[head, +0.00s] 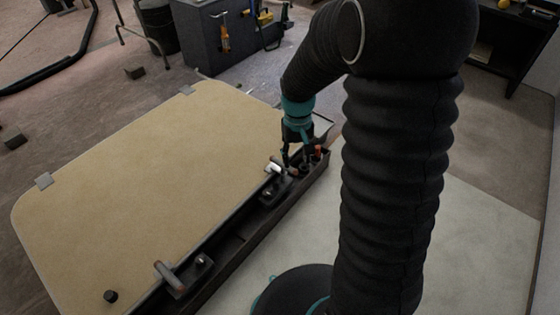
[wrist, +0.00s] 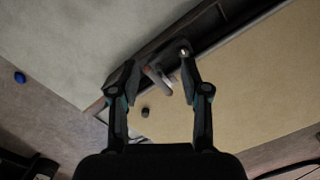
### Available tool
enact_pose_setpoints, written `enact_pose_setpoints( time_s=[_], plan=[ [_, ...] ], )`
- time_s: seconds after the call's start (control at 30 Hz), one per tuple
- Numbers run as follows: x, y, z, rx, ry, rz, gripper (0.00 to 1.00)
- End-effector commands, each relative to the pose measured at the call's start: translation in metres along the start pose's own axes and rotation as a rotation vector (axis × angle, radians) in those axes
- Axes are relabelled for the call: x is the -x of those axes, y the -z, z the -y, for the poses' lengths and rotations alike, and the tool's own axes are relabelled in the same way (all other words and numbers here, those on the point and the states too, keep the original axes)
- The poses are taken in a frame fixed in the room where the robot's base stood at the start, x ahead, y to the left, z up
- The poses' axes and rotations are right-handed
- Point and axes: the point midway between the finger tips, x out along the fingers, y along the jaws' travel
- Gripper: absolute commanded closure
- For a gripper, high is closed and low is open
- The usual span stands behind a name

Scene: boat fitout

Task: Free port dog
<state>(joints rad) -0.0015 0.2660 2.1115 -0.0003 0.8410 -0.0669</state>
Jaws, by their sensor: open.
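A tan hatch panel (head: 140,160) lies flat with a dark channel frame (head: 235,240) along its right side. A far dog (head: 268,192) sits further up the same edge, with a pale handle end. My gripper (head: 296,160) is just above the far dog, pointing down. In the wrist view my gripper (wrist: 158,62) is open, and a grey dog handle (wrist: 158,82) shows between the fingers. A bright nut (wrist: 183,52) shows by the right fingertip. I cannot tell whether the fingers touch the handle.
Small orange-topped parts (head: 318,151) stand at the channel's far end, close to my gripper. A dark tool box (head: 222,40) stands behind. The pale board (head: 480,240) at right is clear.

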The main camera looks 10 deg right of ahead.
Motion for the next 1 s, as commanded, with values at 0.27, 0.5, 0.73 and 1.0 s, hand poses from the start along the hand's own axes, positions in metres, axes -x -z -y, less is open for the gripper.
enact_pose_setpoints(
  time_s=[0.27, 0.5, 0.73, 1.0],
  plan=[
    [-0.082, 0.065, -0.004, 0.061, 0.006, 0.062, 0.54],
    [-0.126, 0.12, -0.007, 0.131, 0.004, 0.034, 0.54],
    [-0.11, 0.163, -0.01, 0.223, -0.013, -0.076, 0.54],
    [-0.139, 0.164, -0.01, 0.234, -0.013, -0.073, 0.54]
  ],
)
